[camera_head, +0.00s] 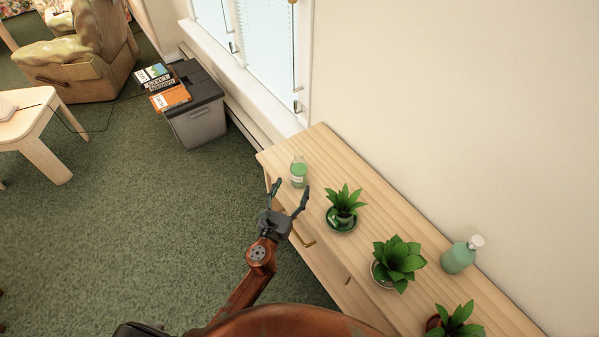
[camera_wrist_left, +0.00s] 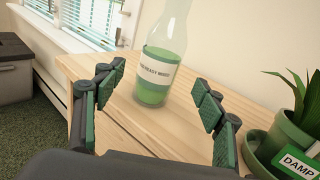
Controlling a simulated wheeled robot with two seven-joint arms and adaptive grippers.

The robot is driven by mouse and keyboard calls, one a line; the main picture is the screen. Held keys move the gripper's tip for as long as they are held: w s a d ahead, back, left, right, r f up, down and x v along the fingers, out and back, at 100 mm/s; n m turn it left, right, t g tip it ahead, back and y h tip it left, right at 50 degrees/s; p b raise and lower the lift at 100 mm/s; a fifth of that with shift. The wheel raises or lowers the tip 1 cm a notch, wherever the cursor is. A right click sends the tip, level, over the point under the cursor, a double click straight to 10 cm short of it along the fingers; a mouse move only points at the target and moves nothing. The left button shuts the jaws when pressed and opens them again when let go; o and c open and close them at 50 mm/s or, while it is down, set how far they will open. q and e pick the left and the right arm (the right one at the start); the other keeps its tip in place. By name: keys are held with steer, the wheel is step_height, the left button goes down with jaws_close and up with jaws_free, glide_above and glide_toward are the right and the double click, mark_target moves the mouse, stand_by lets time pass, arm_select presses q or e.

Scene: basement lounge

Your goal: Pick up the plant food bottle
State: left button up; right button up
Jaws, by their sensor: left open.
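A clear bottle with green liquid and a white label stands upright near the far left end of the wooden cabinet top (camera_head: 330,150); I see the bottle (camera_head: 299,176) in the head view. In the left wrist view the bottle (camera_wrist_left: 154,92) shows label words like "READY MIXED", partly unclear. My left gripper (camera_head: 291,188) is open and empty, at the cabinet's front edge, with its fingers pointing at the bottle. In the wrist view the bottle appears between the fingers, beyond the tips, with no clear contact. My right gripper is not in view.
A potted plant (camera_head: 343,205) in a green pot stands just right of the bottle, close to one finger. Further right are a second plant (camera_head: 398,262), a third plant (camera_head: 458,322) and a green bottle with white cap (camera_head: 460,255). The wall runs behind.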

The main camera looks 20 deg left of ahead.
mark_target(296, 180)
arm_select(q)
steer(key=w, duration=0.2)
steer(key=shift+w+d, duration=0.3)
steer(key=shift+w, duration=0.05)
steer(key=w, duration=0.3)
steer(key=w+b, duration=0.1)
steer(key=shift+w+a+f, duration=0.15)
steer(key=shift+w+f, duration=0.05)
steer(key=shift+f, duration=0.15)
steer(key=shift+w, duration=0.35)
steer(key=shift+r, duration=0.1)
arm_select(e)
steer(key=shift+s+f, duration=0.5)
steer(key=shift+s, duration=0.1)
arm_select(q)
steer(key=c, duration=1.4)
steer(key=shift+c, duration=0.4)
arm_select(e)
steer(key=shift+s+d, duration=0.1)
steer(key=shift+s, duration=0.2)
arm_select(q)
steer(key=shift+r, duration=0.1)
